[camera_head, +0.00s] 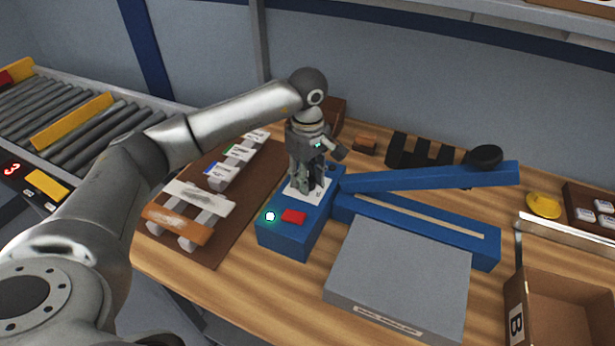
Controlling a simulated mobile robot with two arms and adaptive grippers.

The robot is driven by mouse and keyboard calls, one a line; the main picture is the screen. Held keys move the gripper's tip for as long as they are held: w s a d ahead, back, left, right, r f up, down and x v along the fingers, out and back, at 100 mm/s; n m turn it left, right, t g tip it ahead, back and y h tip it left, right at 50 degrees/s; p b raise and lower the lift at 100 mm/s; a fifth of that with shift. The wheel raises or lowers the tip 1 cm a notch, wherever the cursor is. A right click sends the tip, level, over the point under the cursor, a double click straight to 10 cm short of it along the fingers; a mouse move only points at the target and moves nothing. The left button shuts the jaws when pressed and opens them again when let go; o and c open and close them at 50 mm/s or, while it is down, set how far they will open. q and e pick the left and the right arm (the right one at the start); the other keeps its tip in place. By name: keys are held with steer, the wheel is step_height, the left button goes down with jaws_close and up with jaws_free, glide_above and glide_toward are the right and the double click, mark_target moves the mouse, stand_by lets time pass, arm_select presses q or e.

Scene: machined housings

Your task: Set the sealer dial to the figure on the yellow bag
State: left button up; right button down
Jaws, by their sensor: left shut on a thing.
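The blue sealer (285,238) stands on the wooden bench, with a white dial plate (318,190) on its top. A red button (293,216) and a lit green-white lamp (270,216) are on its near end. My left gripper (308,188) points down at the plate and is shut on the dial, which its fingers mostly hide. The dial's setting cannot be read. No bag with a readable figure shows; a small yellow piece (45,185) lies at far left, and I cannot tell what it is. My right gripper is not in view.
The sealer's long blue arm (430,178) is raised, with a black knob (485,155). A grey platform (400,275) lies in front. A brown board (185,235) with racks is left; an open carton (560,310) is at right. A roller conveyor (85,135) runs behind my left arm.

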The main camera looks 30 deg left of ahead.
arm_select(q)
steer(key=o, duration=1)
steer(key=shift+o, duration=0.2)
step_height(320, 180, up, 12)
